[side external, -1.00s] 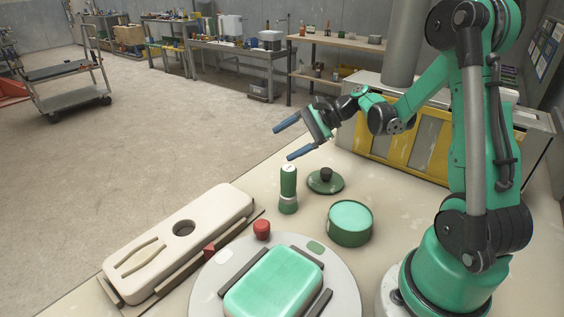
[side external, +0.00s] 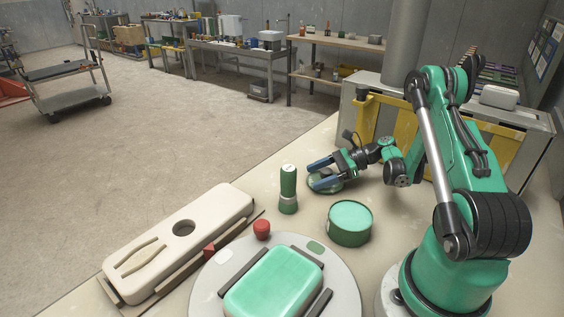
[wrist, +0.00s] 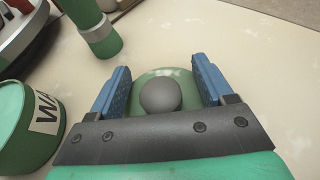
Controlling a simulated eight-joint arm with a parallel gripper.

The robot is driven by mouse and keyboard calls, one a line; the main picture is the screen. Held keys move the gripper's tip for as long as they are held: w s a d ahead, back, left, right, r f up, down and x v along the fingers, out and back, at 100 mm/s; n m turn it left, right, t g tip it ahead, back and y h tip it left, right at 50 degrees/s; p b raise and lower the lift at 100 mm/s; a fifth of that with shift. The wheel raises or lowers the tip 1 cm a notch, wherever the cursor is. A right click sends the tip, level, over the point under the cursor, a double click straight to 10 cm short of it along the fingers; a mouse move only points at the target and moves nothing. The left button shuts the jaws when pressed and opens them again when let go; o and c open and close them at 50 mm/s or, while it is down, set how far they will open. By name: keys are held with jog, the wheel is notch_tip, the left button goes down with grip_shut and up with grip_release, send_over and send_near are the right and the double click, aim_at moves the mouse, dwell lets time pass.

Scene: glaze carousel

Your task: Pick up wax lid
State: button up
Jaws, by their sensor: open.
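The wax lid (side external: 322,187) is a green disc lying on the table, largely hidden behind my gripper in the side view. In the wrist view the wax lid (wrist: 182,76) shows its dark round knob (wrist: 160,95) between my gripper's blue fingers. My gripper (side external: 318,174) is low over the lid and open, with one finger on each side of the knob. The wrist view also shows my gripper (wrist: 161,83). I cannot tell whether the fingers touch the lid. The green wax pot (side external: 350,223), full to a pale green top, stands apart in front of the lid.
A green and grey cylinder (side external: 288,190) stands upright close to the left of my gripper. A round turntable (side external: 212,273) with a green block (side external: 275,281), a red knob (side external: 262,228) and a cream tray (side external: 228,207) are nearer the camera. Bare table lies between the lid and pot.

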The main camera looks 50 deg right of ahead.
jog(key=shift+c, duration=0.2)
grip_shut()
jog(key=shift+r, duration=0.15)
